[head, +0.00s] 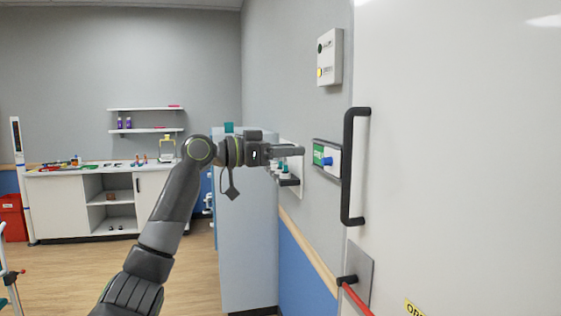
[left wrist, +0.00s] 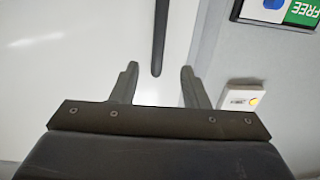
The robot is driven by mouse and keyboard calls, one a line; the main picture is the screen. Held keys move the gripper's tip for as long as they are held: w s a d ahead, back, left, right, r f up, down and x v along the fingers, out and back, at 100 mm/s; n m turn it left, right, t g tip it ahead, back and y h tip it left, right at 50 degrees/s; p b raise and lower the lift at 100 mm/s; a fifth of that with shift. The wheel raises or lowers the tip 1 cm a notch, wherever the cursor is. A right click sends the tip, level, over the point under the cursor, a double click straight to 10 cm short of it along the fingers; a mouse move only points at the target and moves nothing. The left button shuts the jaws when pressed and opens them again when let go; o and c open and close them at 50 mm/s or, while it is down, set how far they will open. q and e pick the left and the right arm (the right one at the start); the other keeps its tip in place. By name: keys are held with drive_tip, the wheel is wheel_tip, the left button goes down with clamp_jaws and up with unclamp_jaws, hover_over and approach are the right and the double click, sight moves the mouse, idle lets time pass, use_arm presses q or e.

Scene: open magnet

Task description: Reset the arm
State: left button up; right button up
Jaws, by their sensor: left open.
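My left arm (head: 172,205) comes up from the lower left of the head view and bends at the elbow. Its gripper (head: 290,151) points right, in front of the wall beside the white door. In the left wrist view the gripper (left wrist: 158,85) has its two fingers apart with nothing between them. A dark door handle bar (left wrist: 160,35) shows beyond the fingers, apart from them. My right gripper shows in neither view.
The white door (head: 450,150) has a black vertical handle (head: 347,165) and a red bar (head: 355,299) low down. A green and blue panel (head: 325,157) and a white switch box (head: 330,57) are on the wall. A counter (head: 60,200) stands at the back left; the floor before it is clear.

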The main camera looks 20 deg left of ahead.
use_arm(q)
drive_tip(key=shift+v, duration=0.8)
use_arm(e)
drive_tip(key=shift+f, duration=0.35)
